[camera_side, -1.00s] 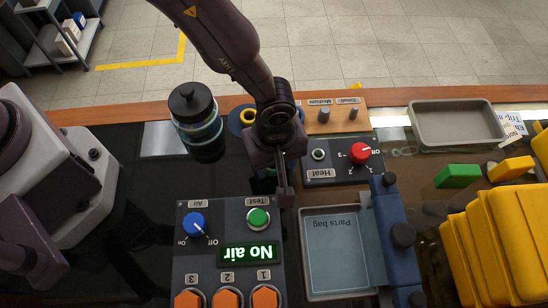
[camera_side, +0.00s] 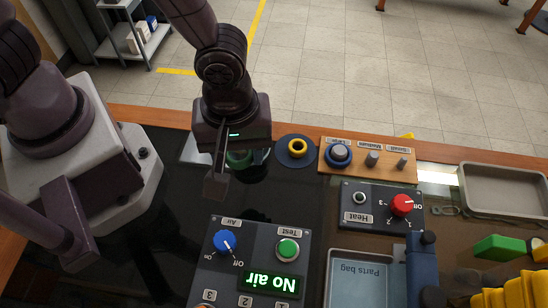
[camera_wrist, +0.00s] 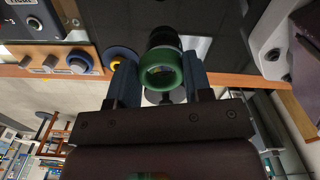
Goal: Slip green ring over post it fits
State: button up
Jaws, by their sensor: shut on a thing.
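My gripper (camera_wrist: 160,80) is shut on the green ring (camera_wrist: 160,85), which shows upright between the fingertips in the wrist view. A yellow ring (camera_side: 297,147) lies on a round dark-blue base (camera_side: 285,156) left of the board. The posts also show at the left of the wrist view.
A dark jar (camera_wrist: 164,37) stands beyond the held ring in the wrist view. The heat panel (camera_side: 380,203) and air panel (camera_side: 255,245) are in front of the board. A parts bag tray (camera_side: 335,280) and grey tray (camera_side: 505,213) lie to the right.

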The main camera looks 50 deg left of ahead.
jog(key=shift+w+a+f+n, duration=0.15)
jog(key=shift+w+a+f, duration=0.1)
jog(key=shift+w+f, duration=0.3)
jog(key=shift+w+a+f+n, duration=0.15)
jog(key=shift+w+a+f, duration=0.1)
jog(key=shift+w+f, duration=0.3)
send_near(375, 157)
jog(key=s+a+f, duration=0.1)
jog(key=s, duration=0.1)
jog(key=s+a+f, duration=0.1)
jog(key=s+f, duration=0.1)
jog(key=s+a+f, duration=0.2)
jog(key=shift+s+a+f, duration=0.1)
jog(key=shift+s+f, duration=0.1)
jog(key=w, duration=0.1)
jog(key=w+d, duration=0.1)
jog(key=w, duration=0.1)
jog(key=w+d, duration=0.1)
jog(key=w, duration=0.1)
jog(key=shift+d+r, duration=0.1)
jog(key=shift+d, duration=0.15)
jog(key=shift+w+d+r, duration=0.9)
jog(key=shift+w+r, duration=0.05)
jog(key=shift+r, duration=0.2)
jog(key=shift+s+a+f, duration=0.1)
jog(key=shift+s, duration=0.1)
jog(key=shift+f, duration=3.05)
